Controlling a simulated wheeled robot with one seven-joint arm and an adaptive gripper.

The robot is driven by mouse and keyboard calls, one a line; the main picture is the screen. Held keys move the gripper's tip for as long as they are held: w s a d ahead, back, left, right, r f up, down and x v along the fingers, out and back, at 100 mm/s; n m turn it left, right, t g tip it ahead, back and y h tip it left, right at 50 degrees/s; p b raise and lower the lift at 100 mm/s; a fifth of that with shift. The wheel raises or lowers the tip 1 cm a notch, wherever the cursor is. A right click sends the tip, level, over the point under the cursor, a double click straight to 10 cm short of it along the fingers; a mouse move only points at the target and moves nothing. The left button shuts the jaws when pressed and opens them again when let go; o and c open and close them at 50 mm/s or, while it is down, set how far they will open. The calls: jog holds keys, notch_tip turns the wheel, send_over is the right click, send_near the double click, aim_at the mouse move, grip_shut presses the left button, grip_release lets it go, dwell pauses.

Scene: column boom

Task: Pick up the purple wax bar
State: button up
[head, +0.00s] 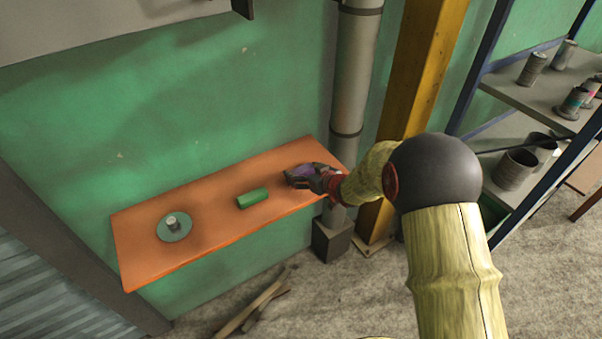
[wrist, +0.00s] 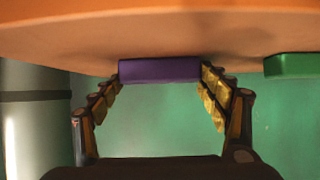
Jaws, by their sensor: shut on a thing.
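The purple wax bar (head: 302,171) is at the right end of the orange shelf (head: 215,210), partly hidden by my gripper (head: 300,177) in the head view. In the wrist view the purple wax bar (wrist: 160,71) spans the space between the two fingertips of my gripper (wrist: 160,80). The fingers are shut on its two ends. The bar is close to the shelf surface (wrist: 150,25); I cannot tell whether it touches it.
A green bar (head: 252,198) lies on the shelf to the left; it also shows in the wrist view (wrist: 292,65). Further left is a round green plate (head: 175,232) with a small pale cylinder on it. A grey pipe (head: 352,90) and a yellow post (head: 415,70) stand behind the shelf's right end.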

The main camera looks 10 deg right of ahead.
jog(key=c, duration=0.3)
jog(key=shift+r, duration=0.15)
